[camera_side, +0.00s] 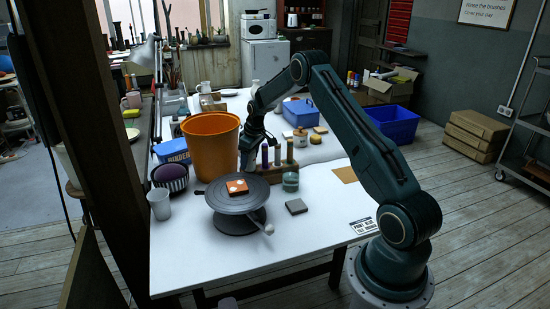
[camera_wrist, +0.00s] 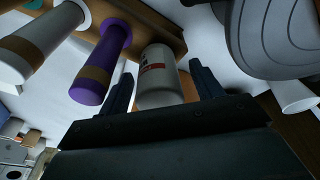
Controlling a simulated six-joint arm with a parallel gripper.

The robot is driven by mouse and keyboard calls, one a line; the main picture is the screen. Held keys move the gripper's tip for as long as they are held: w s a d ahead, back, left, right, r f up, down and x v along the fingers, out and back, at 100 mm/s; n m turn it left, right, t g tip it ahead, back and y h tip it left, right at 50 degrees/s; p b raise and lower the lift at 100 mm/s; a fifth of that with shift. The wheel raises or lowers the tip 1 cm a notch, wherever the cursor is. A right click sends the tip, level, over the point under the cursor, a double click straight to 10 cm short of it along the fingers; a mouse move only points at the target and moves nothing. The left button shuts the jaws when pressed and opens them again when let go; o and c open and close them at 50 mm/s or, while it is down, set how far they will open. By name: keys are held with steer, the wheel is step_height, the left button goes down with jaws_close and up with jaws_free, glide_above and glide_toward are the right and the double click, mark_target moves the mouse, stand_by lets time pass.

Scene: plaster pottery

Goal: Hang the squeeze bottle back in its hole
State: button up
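The squeeze bottle (camera_wrist: 158,80), white with a red and dark label, is in the wrist view between my gripper's two fingers (camera_wrist: 165,88). There is a narrow gap on either side, so the gripper looks open around it. The bottle's far end meets the wooden rack (camera_wrist: 150,22); I cannot tell how deep it sits in a hole. In the side view my gripper (camera_side: 248,165) is low at the left end of the rack (camera_side: 285,172), and the bottle is not clearly visible there. A purple tool (camera_wrist: 100,65) and a white one (camera_wrist: 38,45) stand in the rack beside the bottle.
A grey turntable (camera_side: 235,201) with an orange tile (camera_side: 237,187) stands close in front of my gripper. An orange bucket (camera_side: 210,150) is close on the left.

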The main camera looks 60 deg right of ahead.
steer(key=shift+r, duration=0.1)
stand_by(0.3)
steer(key=v, duration=1.3)
steer(key=shift+r, duration=0.35)
